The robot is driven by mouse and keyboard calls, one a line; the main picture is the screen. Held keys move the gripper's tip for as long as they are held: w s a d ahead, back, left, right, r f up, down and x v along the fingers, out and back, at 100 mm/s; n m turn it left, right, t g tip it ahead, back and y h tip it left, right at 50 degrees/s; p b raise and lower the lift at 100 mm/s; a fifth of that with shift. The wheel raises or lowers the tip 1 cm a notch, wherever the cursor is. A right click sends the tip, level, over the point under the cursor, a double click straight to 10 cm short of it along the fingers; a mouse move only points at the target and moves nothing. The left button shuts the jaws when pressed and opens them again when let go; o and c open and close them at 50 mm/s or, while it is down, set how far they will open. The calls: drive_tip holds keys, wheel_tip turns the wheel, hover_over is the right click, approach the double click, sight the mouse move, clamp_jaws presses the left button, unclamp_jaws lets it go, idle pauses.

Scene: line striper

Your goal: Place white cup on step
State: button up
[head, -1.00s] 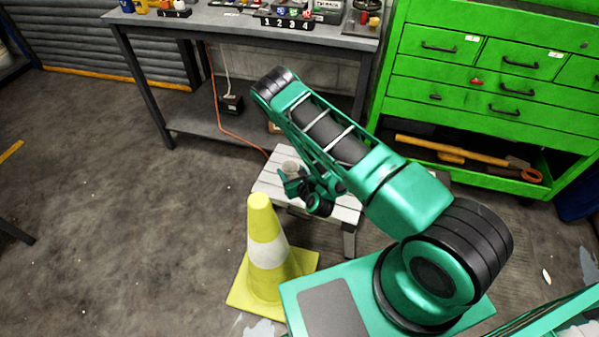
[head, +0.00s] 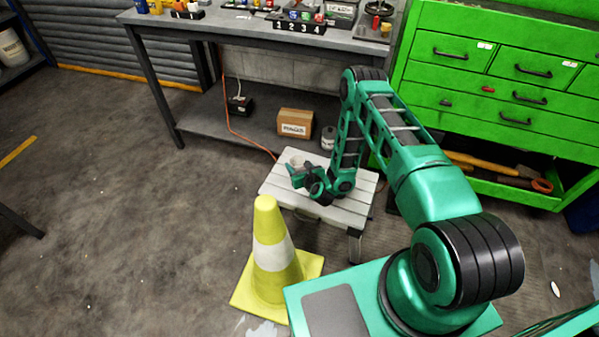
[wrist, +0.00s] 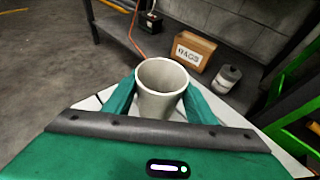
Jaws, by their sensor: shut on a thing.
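The white cup (wrist: 160,92) is upright between the two fingers of my gripper (wrist: 160,98) in the wrist view. My gripper is shut on its sides. In the head view the cup (head: 297,161) shows just beyond my gripper (head: 298,174), partly hidden by it. Both are over the step (head: 348,208), a low white slatted stool. The step's slats also show on both sides of the gripper in the wrist view (wrist: 228,117). I cannot tell whether the cup's base touches the step, as its lower part is hidden.
A yellow and white cone (head: 272,255) stands in front of the step. Behind are a workbench (head: 250,32) with a lower shelf holding a cardboard box (head: 295,122) and a can (head: 328,138). A green tool cabinet (head: 460,95) stands right. Floor at left is clear.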

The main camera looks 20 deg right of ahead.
drive_tip(key=shift+w+f, duration=0.1)
drive_tip(key=shift+f, duration=2)
drive_tip(key=shift+f, duration=0.1)
drive_tip(key=o, duration=1)
drive_tip(key=v, duration=0.8)
drive_tip(key=shift+w+a, duration=0.1)
drive_tip(key=v, duration=0.4)
drive_tip(key=shift+r, duration=0.25)
